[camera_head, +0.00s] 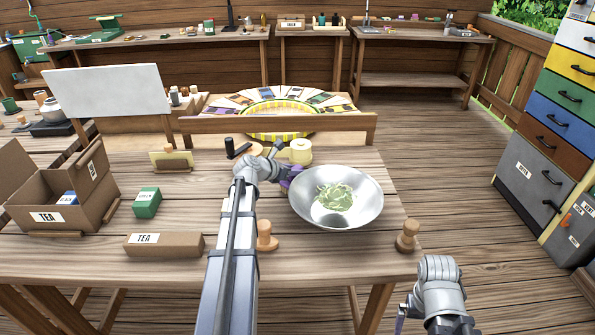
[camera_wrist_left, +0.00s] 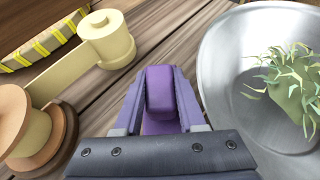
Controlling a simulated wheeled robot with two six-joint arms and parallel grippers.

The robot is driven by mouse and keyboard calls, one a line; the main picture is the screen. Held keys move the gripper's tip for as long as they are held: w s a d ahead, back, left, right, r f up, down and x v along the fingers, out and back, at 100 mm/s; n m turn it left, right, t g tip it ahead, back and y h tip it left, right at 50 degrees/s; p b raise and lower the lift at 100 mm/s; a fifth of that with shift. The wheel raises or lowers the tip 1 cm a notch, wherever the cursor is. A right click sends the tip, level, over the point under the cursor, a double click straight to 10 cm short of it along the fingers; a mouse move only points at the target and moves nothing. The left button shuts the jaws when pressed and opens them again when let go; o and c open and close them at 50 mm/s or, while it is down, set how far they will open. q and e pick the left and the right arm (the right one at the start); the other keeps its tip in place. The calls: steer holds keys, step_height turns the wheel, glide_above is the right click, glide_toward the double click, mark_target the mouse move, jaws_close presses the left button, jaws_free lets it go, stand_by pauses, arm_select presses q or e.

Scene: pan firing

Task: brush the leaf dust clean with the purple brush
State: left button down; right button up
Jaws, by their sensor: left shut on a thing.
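The purple brush (camera_head: 289,180) is partly hidden by my left gripper (camera_head: 279,170) at the left rim of the metal pan (camera_head: 365,183). In the left wrist view the gripper (camera_wrist_left: 160,90) is shut on the brush (camera_wrist_left: 160,112). Its lower part is hidden there. Green leaves (camera_head: 335,197) lie in a heap in the pan; they also show in the left wrist view (camera_wrist_left: 290,90), right of the gripper. I cannot make out any leaf dust. My right gripper (camera_head: 438,270) hangs empty-looking off the table's right side, its fingers unclear.
A cream-coloured holder (camera_head: 300,151) stands behind the pan. Tea boxes (camera_head: 164,245) (camera_head: 147,203) sit left on the wooden table (camera_head: 345,252). A drawer cabinet (camera_head: 555,130) stands far right.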

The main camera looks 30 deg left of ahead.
arm_select(q)
steer(key=shift+a+r+p, duration=0.1)
steer(key=shift+r+p, duration=2.65)
steer(key=shift+r, duration=0.15)
steer(key=shift+r+p, duration=1.45)
steer(key=shift+r, duration=0.05)
steer(key=shift+r, duration=0.1)
